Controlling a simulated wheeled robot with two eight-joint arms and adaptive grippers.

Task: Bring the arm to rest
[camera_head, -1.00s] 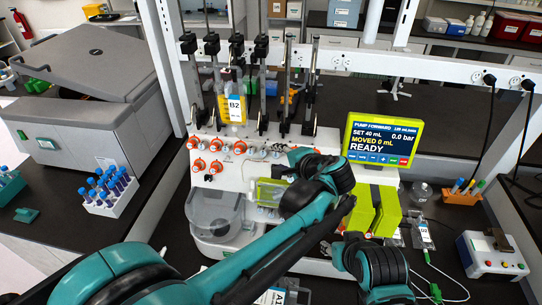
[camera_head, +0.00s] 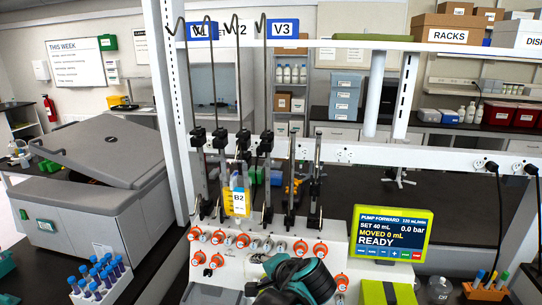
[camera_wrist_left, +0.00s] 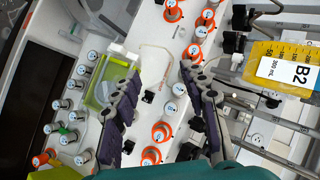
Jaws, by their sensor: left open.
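My left gripper (camera_wrist_left: 162,75) shows in the left wrist view with its two dark fingers apart and nothing between them. It is in front of the white cell processor panel (camera_wrist_left: 176,125), which carries orange-ringed knobs. In the head view, my teal and black left wrist (camera_head: 290,278) shows at the bottom edge, before the white panel (camera_head: 328,238); the fingers are hard to make out there. The yellow bag labelled B2 (camera_head: 239,202) hangs above the knobs, and it also shows at the right of the left wrist view (camera_wrist_left: 278,70). My right gripper is out of view.
A pump screen (camera_head: 390,234) reading READY stands right of the panel. Tall hooked poles (camera_head: 232,110) rise behind it. A grey centrifuge (camera_head: 95,190) and a rack of blue-capped tubes (camera_head: 100,282) stand left. A pen holder (camera_head: 487,291) is at right.

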